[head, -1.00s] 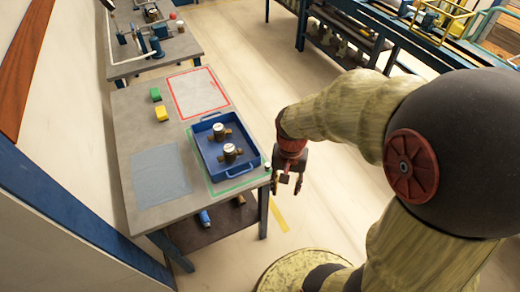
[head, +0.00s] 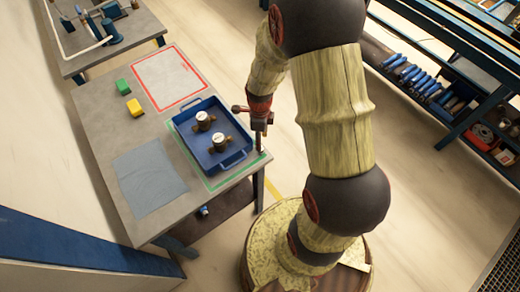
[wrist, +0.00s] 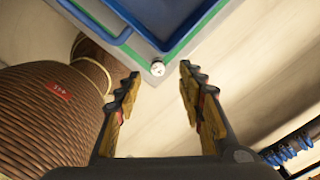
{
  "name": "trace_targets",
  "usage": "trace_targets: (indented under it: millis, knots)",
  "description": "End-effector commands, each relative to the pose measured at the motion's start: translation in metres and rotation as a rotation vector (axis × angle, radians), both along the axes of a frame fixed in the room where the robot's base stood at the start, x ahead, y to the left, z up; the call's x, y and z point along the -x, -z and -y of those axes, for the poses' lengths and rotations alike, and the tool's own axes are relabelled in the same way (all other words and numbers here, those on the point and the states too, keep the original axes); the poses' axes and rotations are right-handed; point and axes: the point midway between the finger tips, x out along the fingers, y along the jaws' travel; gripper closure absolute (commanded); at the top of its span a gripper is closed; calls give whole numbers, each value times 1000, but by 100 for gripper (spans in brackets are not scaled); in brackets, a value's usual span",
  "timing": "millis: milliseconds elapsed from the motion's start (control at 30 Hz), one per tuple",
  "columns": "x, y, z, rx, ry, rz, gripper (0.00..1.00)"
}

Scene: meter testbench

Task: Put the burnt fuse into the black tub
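My gripper (wrist: 159,88) is open and empty in the wrist view, with its two toothed fingers apart. In the head view, my gripper (head: 259,146) hangs by the front right corner of the workbench. A small cylinder with a white, dark-marked top (wrist: 157,68) stands at that corner, just ahead of the gap between the fingers and touching neither. It may be the fuse, but I cannot tell whether it is burnt. In the head view my gripper largely hides it. I cannot make out a black tub for certain in either view.
A blue tray (head: 226,165) with two brass-and-white meters lies inside a green outline on the workbench (head: 105,125). Shelving with tools (head: 420,80) stands right.

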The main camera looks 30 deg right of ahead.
Motion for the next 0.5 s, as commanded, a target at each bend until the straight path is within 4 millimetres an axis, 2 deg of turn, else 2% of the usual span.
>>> trace_targets:
  millis: [100, 333, 500]
  knots:
    - [2, 15, 0, -2, 0, -5, 61]
    - [3, 33, 0, -1, -2, -4, 61]
    - [6, 58, 1, -2, -2, -5, 61]
